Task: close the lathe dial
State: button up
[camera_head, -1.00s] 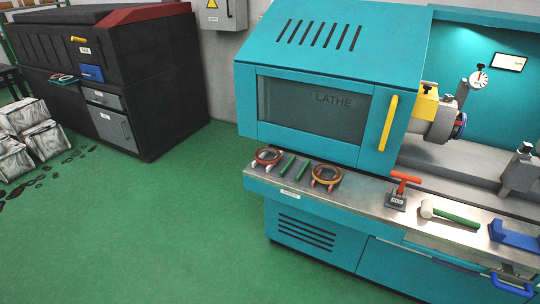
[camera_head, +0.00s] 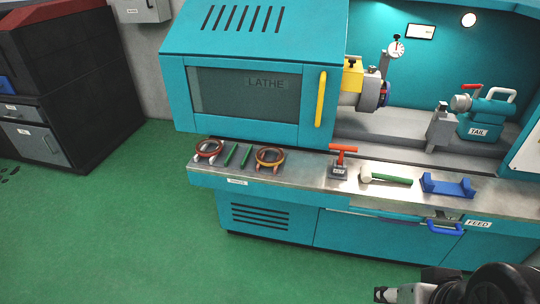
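The teal lathe (camera_head: 265,45) stands against the back wall. A small round white dial (camera_head: 397,49) with a red mark at its top sits on a grey post inside the open bay, right of the yellow block (camera_head: 352,76) and chuck (camera_head: 374,94). Its face is too small to read. My gripper (camera_head: 381,295) shows at the bottom edge, right of centre, in front of the lathe's lower panels and far from the dial. It is partly cut off, and I cannot tell if its fingers are apart.
The front shelf holds ring gauges (camera_head: 270,157), green rods (camera_head: 238,155), a red-handled tool (camera_head: 341,160), a mallet (camera_head: 385,178) and a blue cradle (camera_head: 447,186). The tailstock (camera_head: 482,116) is at right. A yellow handle (camera_head: 321,99) marks the lathe door. Green floor (camera_head: 120,230) is clear at left.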

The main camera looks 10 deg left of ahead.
aim_at(396, 50)
jog(key=i+j+z, duration=0.5)
jog(key=i+j, duration=0.5)
